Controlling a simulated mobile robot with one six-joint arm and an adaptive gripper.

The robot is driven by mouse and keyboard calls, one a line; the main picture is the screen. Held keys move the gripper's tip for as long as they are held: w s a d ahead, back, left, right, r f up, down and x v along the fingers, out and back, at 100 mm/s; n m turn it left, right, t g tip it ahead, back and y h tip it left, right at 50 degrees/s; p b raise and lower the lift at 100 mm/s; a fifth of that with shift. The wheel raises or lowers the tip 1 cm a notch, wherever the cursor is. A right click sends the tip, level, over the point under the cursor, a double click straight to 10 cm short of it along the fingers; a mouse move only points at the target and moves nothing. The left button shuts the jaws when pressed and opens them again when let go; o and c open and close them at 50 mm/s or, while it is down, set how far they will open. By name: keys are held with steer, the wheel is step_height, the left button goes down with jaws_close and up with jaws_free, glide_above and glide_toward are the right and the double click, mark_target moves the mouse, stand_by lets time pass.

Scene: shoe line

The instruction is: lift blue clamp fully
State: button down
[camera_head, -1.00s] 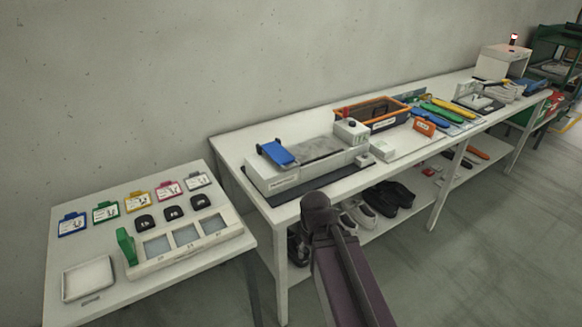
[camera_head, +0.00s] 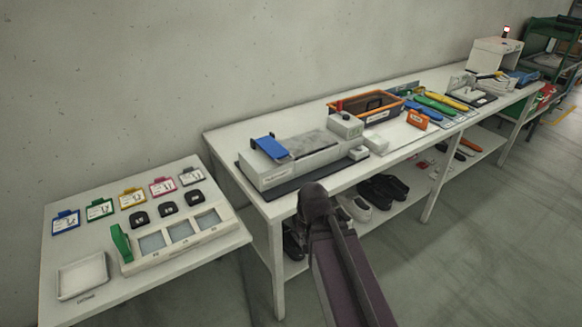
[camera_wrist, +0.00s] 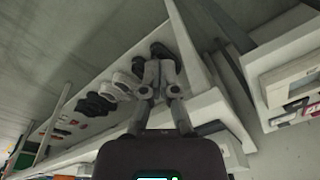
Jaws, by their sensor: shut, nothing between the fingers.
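The blue clamp (camera_head: 271,147) is a flat blue plate at the left end of the long grey-white machine (camera_head: 268,176) on the long table. It looks slightly tilted, with a dark bar along its left end. I cannot tell exactly how far it is raised. My gripper (camera_wrist: 158,72) shows in the wrist view, its fingers shut with nothing held. It points toward the lower shelf with shoes, away from the clamp, which is not seen in the wrist view. In the head view my arm reaches up from the bottom, and the gripper itself is hidden.
The long table (camera_head: 226,143) runs along the wall. An orange-rimmed bin (camera_head: 345,105) and several coloured tools stand to the right. Shoes (camera_head: 382,190) lie on the shelf below. A smaller table (camera_head: 140,290) at left holds coloured cards and a green-handled fixture. The floor at right is clear.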

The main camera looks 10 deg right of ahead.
steer(key=w+d+r+m+t+y, duration=0.1)
steer(key=w+d+r+m+t, duration=0.1)
steer(key=w+m+t, duration=0.3)
steer(key=w+d+r+m+t+y+b, duration=0.1)
steer(key=w+d+r+m+t+y, duration=0.1)
steer(key=w+m, duration=1.2)
steer(key=shift+d+r+m+t, duration=0.65)
steer(key=shift+r+m+t, duration=0.95)
steer(key=shift+m, duration=3.5)
steer(key=shift+w+r, duration=0.1)
steer(key=b+x, duration=0.4)
steer(key=x, duration=0.4)
steer(key=shift+a+b, duration=0.2)
steer(key=shift+b, duration=0.1)
steer(key=shift+b+x, duration=0.45)
steer(key=shift+x, duration=0.55)
steer(key=shift+a+r+p, duration=0.1)
steer(key=shift+r+p, duration=0.8)
steer(key=shift+p, duration=0.1)
steer(key=shift+w+a+r+p, duration=0.1)
steer(key=shift+w+r+p, duration=0.1)
steer(key=shift+r+p, duration=0.85)
